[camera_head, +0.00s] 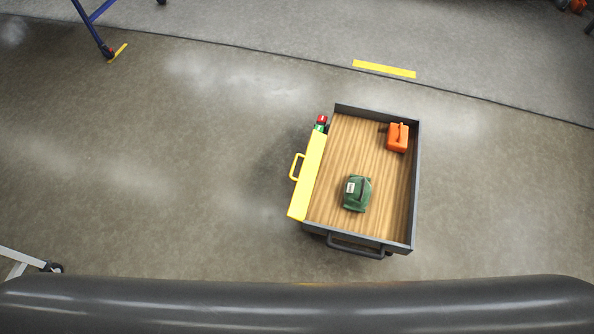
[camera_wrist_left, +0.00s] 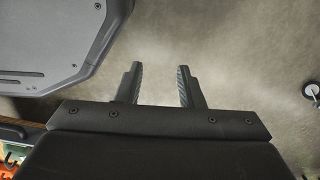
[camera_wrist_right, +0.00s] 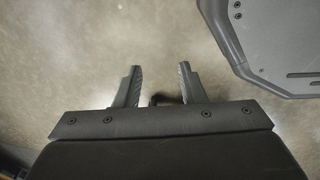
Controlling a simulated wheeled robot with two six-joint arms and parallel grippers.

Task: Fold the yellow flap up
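The yellow flap (camera_head: 308,177) is on the left side of a dark grey cart in the head view. It looks folded outward, with a yellow handle (camera_head: 296,167) on its left edge. The cart's wooden bed (camera_head: 338,195) holds a green bag (camera_head: 356,193) and an orange can (camera_head: 397,137). My left gripper (camera_wrist_left: 160,80) is open and empty above bare floor in the left wrist view. My right gripper (camera_wrist_right: 160,80) is open and empty above bare floor in the right wrist view. Neither gripper shows in the head view.
A red and green item (camera_head: 321,123) sits at the flap's far end. A dark handle (camera_head: 356,246) is on the cart's near side. Blue metal legs (camera_head: 96,32) stand at the upper left. The floor left of the cart is clear.

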